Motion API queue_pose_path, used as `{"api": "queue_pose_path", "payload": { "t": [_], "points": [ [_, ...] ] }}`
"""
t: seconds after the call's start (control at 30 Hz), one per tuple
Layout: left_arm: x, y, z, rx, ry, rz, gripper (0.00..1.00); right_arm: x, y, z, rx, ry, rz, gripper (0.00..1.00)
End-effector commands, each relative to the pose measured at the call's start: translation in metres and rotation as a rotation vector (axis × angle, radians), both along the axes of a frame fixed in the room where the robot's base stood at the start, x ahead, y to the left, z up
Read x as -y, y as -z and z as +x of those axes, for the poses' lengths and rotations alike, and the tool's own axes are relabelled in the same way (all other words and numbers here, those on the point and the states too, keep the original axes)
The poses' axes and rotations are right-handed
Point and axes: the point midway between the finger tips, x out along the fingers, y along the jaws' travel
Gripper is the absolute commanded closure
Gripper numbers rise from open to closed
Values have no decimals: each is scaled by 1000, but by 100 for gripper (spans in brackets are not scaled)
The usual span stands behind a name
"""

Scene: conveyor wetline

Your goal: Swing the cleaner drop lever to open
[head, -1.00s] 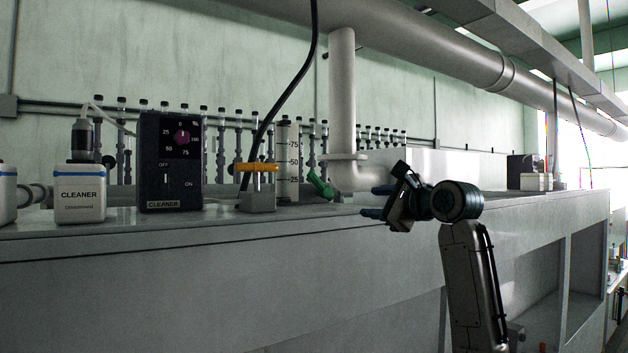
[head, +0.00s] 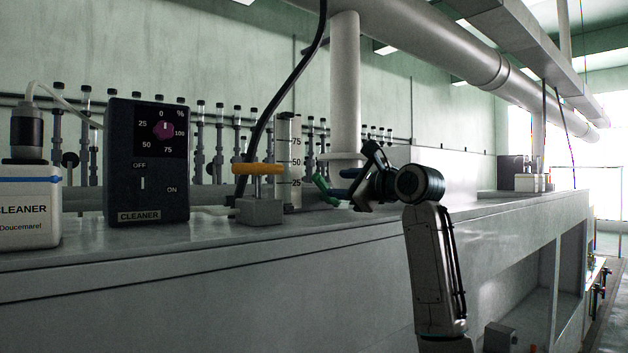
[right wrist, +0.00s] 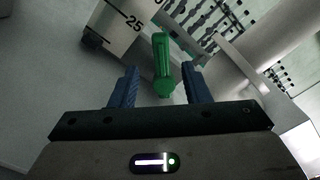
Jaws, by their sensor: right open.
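The green lever (head: 323,187) sticks up at a slant between the graduated cylinder (head: 289,160) and the foot of the white vertical pipe (head: 344,90). No label shows on it. My right gripper (head: 341,188) is open just to its right, with its blue fingers pointing at it. In the right wrist view the green lever (right wrist: 162,62) lies between the two open fingers, with a gap on each side; I see no contact. An orange bar handle (head: 259,169) sits level on a grey block left of the cylinder. My left gripper is out of view.
The dark CLEANER control box (head: 147,162) and a white CLEANER bottle (head: 27,205) stand on the grey bench (head: 200,270) at the left. A black hose (head: 275,105) hangs behind the orange handle. The bench top to the right of the pipe is largely clear.

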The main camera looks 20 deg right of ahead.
Motion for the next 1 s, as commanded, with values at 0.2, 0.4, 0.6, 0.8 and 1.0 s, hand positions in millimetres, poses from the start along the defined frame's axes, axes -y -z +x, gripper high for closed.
{"api": "queue_pose_path", "payload": {
  "t": [0.2, 0.4, 0.6, 0.8, 1.0],
  "points": [
    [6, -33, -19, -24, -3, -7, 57, -16, -6, 41, -4, -2, 2, 57],
    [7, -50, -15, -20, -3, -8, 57, -26, -4, 69, -3, -1, 1, 57],
    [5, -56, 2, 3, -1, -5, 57, -30, -1, 81, -2, 0, 0, 57],
    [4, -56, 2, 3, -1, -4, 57, -30, 0, 82, 0, 0, 0, 57],
    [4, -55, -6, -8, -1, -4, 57, -30, 0, 82, 0, 0, 0, 83]
  ]
}}
